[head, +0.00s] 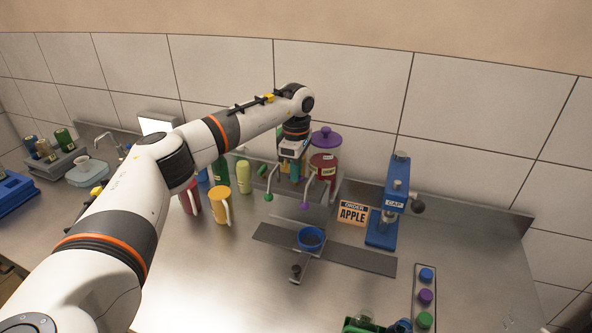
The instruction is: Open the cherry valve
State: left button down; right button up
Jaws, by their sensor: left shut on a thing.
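A red jar (323,168) with a purple lid (326,138) and a pale label, apparently the cherry one, stands at the back against the wall. A thin curved spout with a purple ball (304,206) hangs in front of it. Another spout with a green ball (268,197) hangs to its left. My left gripper (295,174) points down just left of the red jar, above the spouts. It is shut on a small part there, apparently the cherry valve; its fingers mostly hide it, and the valve's position cannot be told. My right gripper is not in view.
A blue cup (311,238) stands on a dark strip below the spouts. An "ORDER APPLE" sign (353,213) and a blue CAP press (384,222) stand to the right. A yellow mug (219,206) stands left. Colored caps (425,296) sit front right.

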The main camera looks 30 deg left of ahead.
pick_arm(q)
jog(key=shift+n, duration=0.4)
jog(key=n, duration=0.3)
jog(key=shift+r+n, duration=0.1)
jog(key=shift+n, duration=0.3)
jog(key=n, duration=0.4)
jog(key=shift+n, duration=0.3)
jog(key=n, duration=0.8)
jog(key=shift+r, duration=0.1)
jog(key=shift+w+n, duration=0.1)
jog(key=shift+n, duration=0.4)
jog(key=c, duration=1.5)
grip_release()
jog(key=shift+o, duration=0.2)
